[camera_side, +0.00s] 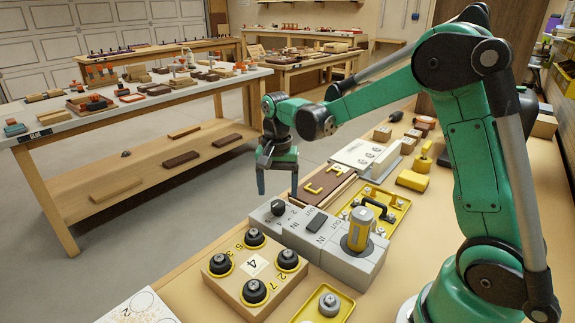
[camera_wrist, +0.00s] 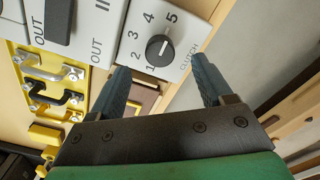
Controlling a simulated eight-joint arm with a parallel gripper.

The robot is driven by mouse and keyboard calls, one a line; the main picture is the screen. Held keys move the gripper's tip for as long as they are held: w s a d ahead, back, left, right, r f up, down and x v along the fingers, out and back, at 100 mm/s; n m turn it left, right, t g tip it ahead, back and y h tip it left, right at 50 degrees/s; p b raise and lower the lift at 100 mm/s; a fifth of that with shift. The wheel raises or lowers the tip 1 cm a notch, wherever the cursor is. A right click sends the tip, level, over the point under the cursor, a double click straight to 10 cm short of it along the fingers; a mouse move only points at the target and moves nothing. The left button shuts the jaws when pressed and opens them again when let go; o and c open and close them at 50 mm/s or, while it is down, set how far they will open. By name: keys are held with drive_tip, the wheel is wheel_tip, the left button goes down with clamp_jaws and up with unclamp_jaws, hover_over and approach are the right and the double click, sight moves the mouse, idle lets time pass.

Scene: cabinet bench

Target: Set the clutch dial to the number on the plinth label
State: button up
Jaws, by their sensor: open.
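The clutch dial (camera_side: 278,208) is a small black knob on a grey block at the back left of the bench units. In the wrist view the dial (camera_wrist: 159,49) has the numbers 1 to 5 around it and the word CLUTCH beside it. A pale mark shows on the knob, but I cannot tell surely which number it points to. The wooden plinth (camera_side: 226,285) carries a white label (camera_side: 254,264) reading 4. My gripper (camera_side: 278,184) is open and empty, pointing down above the dial, apart from it. In the wrist view its fingertips (camera_wrist: 160,68) lie either side of the dial.
Several black knobs with yellow rings (camera_side: 288,260) stand on the plinth. Beside the dial are a black rocker switch (camera_side: 317,222) marked IN and OUT and a yellow cylinder (camera_side: 360,229). A yellow tray with handles (camera_side: 398,205) lies behind. The floor left of the bench is clear.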

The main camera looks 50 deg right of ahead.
sight(278, 203)
drive_tip(key=shift+f, duration=1.9)
clamp_jaws()
drive_tip(key=n, duration=0.8)
drive_tip(key=shift+n, duration=0.3)
